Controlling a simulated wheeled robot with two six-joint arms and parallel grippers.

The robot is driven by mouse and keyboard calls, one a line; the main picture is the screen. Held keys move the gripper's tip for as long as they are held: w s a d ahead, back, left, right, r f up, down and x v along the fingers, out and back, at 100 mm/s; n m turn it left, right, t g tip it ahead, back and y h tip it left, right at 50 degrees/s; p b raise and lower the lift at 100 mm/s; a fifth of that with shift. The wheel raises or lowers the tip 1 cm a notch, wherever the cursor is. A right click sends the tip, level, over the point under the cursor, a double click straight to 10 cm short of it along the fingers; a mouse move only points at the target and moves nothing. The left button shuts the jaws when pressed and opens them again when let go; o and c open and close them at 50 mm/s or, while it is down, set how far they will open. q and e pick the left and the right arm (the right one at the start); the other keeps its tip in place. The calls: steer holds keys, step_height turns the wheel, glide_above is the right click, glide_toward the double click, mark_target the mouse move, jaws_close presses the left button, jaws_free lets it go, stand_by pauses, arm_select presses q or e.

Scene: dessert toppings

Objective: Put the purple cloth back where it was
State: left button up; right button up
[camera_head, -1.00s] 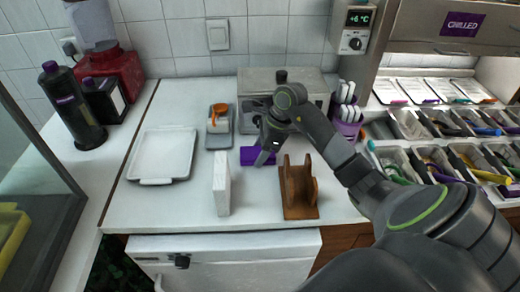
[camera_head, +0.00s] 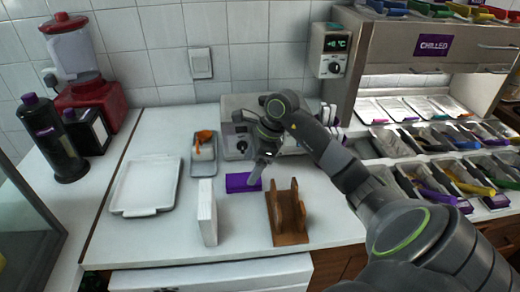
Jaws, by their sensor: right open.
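The purple cloth (camera_head: 240,184) lies flat on the white counter, between a white upright block and a brown wooden stand. My right gripper (camera_head: 254,180) reaches in from the right, with its fingers pointing down just above or at the cloth's right end. It is open, and the cloth is not held. I cannot tell whether the fingertips touch the cloth. My left gripper is not in view.
The white block (camera_head: 208,212) and the wooden stand (camera_head: 289,214) stand close in front of the cloth. A steel appliance (camera_head: 236,124) is behind it. A small grey tray (camera_head: 189,168) and a white tray (camera_head: 147,187) lie to the left.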

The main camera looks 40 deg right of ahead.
steer(key=b+v, duration=0.1)
steer(key=v, duration=0.6)
steer(key=shift+r, duration=0.1)
